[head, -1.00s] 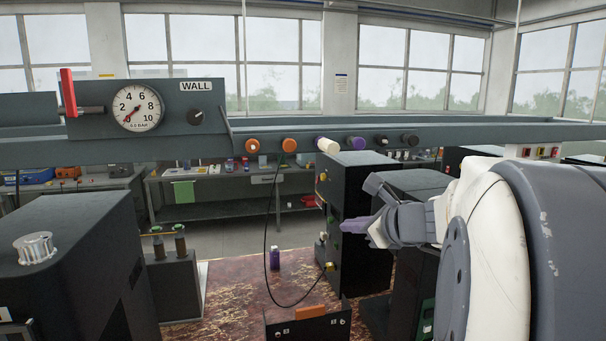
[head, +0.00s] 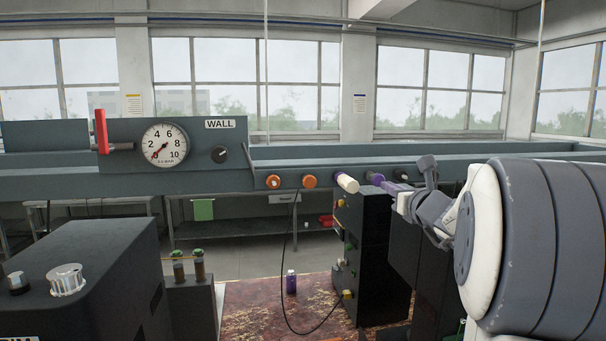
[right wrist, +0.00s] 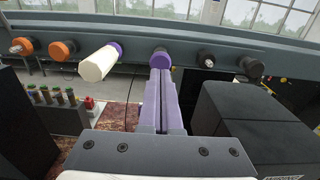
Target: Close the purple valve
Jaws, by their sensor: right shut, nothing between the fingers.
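A round purple knob (head: 375,178) sits on the front face of the long grey rail, between a white cylinder with a purple base (head: 347,183) and black knobs. It also shows in the right wrist view (right wrist: 161,59), straight beyond my fingertips. My right gripper (head: 390,187) is shut and empty, its purple fingers pressed together and pointing at the knob. In the right wrist view the fingertips (right wrist: 160,75) overlap the knob's lower edge; I cannot tell whether they touch it. My left gripper is out of view.
The grey rail (head: 230,180) spans the view and carries orange knobs (head: 309,181), a pressure gauge (head: 165,143) and a red lever (head: 101,131). A dark machine (right wrist: 240,110) stands at the right below the rail.

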